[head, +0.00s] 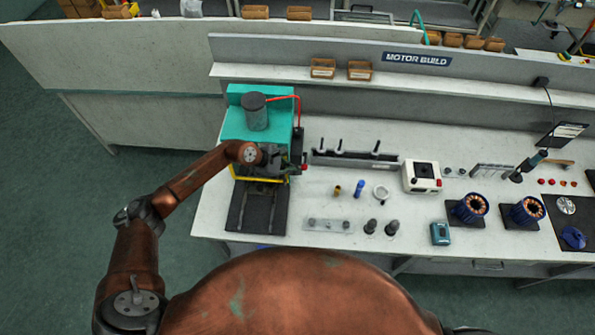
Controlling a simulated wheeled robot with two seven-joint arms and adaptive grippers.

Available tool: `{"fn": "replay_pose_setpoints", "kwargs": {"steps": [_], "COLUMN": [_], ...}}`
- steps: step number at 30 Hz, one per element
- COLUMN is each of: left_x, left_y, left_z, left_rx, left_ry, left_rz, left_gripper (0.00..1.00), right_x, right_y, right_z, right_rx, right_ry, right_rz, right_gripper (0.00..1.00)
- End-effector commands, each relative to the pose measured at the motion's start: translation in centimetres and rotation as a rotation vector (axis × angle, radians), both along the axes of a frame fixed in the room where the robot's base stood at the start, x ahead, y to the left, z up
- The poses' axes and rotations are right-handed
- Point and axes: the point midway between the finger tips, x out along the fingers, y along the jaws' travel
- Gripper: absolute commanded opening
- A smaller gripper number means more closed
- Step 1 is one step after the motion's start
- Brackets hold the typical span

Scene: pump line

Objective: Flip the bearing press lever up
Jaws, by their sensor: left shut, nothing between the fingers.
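The bearing press (236,125) is a teal machine with a dark grey cylinder (256,113) on top, at the left end of the bench. My left arm reaches in from the left. My left gripper (277,165) is dark, shut and empty, in front of the press at its working opening. The gripper and wrist hide much of the press front. A small red part (304,167) shows at the press's right side, just right of the gripper. I cannot tell whether it is the lever, nor how the lever stands. My right gripper is out of view.
A black rail plate (246,215) lies in front of the press. Right of it are a grey strip (328,225), dark cylindrical parts (370,226), a blue part (359,187) and a white box (421,178). A rack with pegs (345,160) stands behind. Bare bench lies between.

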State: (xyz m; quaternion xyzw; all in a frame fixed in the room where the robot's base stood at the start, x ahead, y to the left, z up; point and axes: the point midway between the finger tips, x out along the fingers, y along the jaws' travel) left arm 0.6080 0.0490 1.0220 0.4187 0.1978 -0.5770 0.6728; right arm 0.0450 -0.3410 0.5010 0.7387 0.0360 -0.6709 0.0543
Motion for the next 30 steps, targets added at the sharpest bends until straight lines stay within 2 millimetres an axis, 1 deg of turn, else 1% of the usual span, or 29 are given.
{"fn": "replay_pose_setpoints", "kwargs": {"steps": [9,22,26,30], "left_x": [0.0,0.1,0.0,-0.1], "left_y": [-0.1,0.1,0.9,2.2], "left_z": [1.4,1.8,3.0,5.2], "left_rx": [0.000,0.001,0.001,0.002], "left_ry": [-0.002,-0.003,-0.004,-0.004], "left_rz": [-0.003,-0.002,-0.003,-0.008], "left_gripper": [0.00,0.00,0.00,0.00], "right_x": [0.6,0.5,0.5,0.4], "right_y": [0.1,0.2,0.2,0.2], "right_z": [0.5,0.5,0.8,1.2], "right_rx": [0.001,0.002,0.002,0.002], "right_ry": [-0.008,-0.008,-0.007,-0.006], "right_rz": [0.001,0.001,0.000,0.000], "right_gripper": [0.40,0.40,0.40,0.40]}}
